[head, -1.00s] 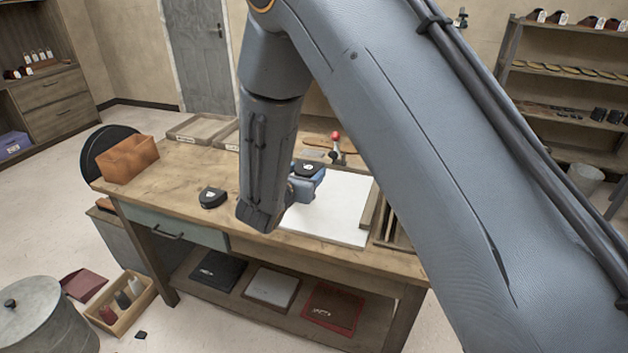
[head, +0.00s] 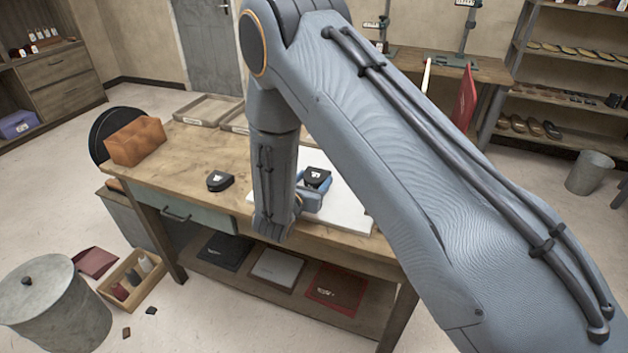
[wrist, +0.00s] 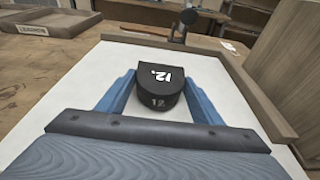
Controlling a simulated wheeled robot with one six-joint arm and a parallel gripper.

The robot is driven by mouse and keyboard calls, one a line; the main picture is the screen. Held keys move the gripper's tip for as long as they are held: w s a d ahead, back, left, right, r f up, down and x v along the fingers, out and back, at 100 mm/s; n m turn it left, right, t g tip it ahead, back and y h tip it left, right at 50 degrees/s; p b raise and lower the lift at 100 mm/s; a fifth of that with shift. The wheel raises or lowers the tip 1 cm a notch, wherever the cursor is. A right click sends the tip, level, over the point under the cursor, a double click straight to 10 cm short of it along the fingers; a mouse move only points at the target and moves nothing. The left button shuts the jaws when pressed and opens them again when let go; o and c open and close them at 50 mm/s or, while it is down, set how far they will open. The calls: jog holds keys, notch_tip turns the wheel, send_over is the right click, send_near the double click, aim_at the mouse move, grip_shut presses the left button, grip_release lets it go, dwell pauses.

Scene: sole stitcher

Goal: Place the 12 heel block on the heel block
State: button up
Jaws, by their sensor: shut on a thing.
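A black D-shaped heel block marked 12 (wrist: 160,88) sits between the blue fingers of my gripper (wrist: 160,78) in the wrist view. In the head view the held block (head: 317,178) and my gripper (head: 312,196) appear over the white board on the workbench. I cannot tell how high the block is above the board. Another black heel block (head: 219,181) lies on the bare wood left of my arm, with a small white mark on top that I cannot read.
The workbench (head: 180,150) carries a brown leather box (head: 136,142) at its left end and shallow trays (head: 207,109) at the back. The white board (head: 345,212) is partly hidden by my arm. A metal bin (head: 50,305) and a wooden crate (head: 133,280) stand on the floor.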

jog(key=shift+f, duration=0.3)
jog(key=shift+f, duration=0.1)
jog(key=o, duration=0.8)
jog(key=shift+o, duration=0.2)
